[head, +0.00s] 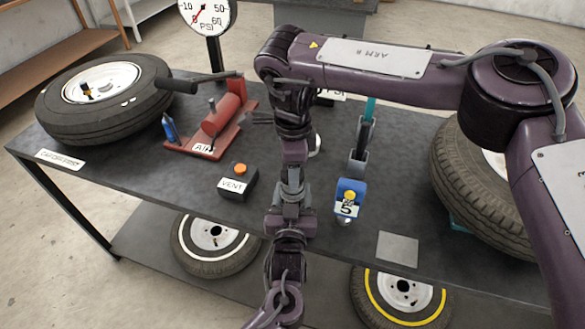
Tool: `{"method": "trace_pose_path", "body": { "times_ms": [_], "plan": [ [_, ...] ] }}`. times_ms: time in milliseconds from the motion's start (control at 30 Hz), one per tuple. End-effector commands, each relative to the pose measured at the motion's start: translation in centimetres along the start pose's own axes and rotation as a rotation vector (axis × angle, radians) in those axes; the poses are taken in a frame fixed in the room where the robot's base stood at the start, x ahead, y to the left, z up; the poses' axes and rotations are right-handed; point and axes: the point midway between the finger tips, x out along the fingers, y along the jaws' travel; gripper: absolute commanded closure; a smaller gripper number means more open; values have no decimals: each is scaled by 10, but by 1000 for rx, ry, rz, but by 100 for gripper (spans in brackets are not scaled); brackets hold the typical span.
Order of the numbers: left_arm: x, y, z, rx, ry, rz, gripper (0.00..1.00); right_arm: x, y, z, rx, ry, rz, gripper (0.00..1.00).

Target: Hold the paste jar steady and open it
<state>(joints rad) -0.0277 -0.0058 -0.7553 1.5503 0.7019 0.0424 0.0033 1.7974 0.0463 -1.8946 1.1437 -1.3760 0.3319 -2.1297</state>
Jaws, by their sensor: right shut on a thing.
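My right arm comes in from the right and bends down at the centre. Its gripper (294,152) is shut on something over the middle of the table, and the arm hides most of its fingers. A small white rounded thing (315,145), probably the paste jar, shows just right of it, mostly hidden. A second purple arm, apparently my left, rises from the bottom edge. Its grey end (291,192) lies just below my right gripper in the picture. I cannot tell whether its jaws are open, nor see the lid.
On the dark table (400,185) are a tyre (110,115) at left, a tyre (455,175) at right, a red pump (215,125), a vent box (238,183), a blue tag marked 5 (350,192) and a grey holder (358,160). A pressure gauge (207,14) stands behind.

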Motion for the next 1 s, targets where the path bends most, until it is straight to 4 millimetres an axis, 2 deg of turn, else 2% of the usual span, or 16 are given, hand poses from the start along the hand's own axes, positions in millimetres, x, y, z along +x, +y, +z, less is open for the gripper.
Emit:
{"method": "trace_pose_path", "body": {
  "times_ms": [267, 600, 800, 833, 1000],
  "plan": [
    [0, 0, -1, -1, 2, 0, 100, -2, 0, 0, 0, 0, 0, 81],
    [0, 0, -1, -1, 2, 0, 100, -38, -1, 0, 0, 0, -2, 81],
    [0, 0, -1, -1, 2, 0, 100, -40, 0, 0, 0, 0, 1, 81],
    [0, 0, -1, -1, 2, 0, 47, -40, 0, 0, 0, 0, 1, 81],
    [0, 0, -1, -1, 2, 0, 24, -40, 0, 0, 0, 0, 1, 81]
  ]
}}
